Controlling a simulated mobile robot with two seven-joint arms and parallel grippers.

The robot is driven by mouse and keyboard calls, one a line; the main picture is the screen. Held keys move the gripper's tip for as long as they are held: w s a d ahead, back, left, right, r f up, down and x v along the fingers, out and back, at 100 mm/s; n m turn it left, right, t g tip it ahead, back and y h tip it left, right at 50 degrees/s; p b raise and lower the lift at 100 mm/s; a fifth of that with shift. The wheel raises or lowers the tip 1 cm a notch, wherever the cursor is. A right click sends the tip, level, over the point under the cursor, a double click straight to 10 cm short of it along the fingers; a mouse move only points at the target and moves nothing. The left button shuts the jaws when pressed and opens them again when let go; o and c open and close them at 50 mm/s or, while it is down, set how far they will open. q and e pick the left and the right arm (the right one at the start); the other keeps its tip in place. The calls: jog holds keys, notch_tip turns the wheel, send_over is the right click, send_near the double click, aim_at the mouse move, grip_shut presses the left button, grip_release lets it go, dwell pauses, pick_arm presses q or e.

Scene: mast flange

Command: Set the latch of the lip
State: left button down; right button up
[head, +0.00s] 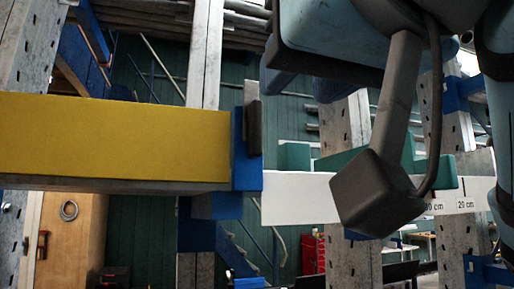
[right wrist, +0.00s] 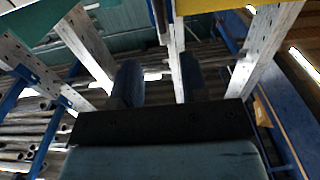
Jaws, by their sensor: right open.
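A yellow beam (head: 115,138) runs in from the left and ends in a blue end plate (head: 247,160). An upright grey strip with a dark pad (head: 254,125), which looks like the latch, stands at that plate. My right gripper (head: 303,84) is in the upper right of the head view, apart from the strip and to its right. In the right wrist view (right wrist: 158,66) its two dark fingers are spread with nothing between them. The beam shows at the top there (right wrist: 212,4). My left gripper is not in view.
A white scale bar (head: 300,198) with centimetre marks and a green piece (head: 295,156) lie right of the end plate, partly hidden by my right arm's parts. Perforated grey posts (head: 351,130) stand behind. Pipes (right wrist: 25,130) lie on racks.

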aim_at(260, 117)
jog(key=p+x, duration=0.3)
jog(key=x, duration=0.9)
jog(key=shift+w+a, duration=0.15)
jog(key=shift+w, duration=0.25)
jog(key=shift+f, duration=0.1)
grip_shut()
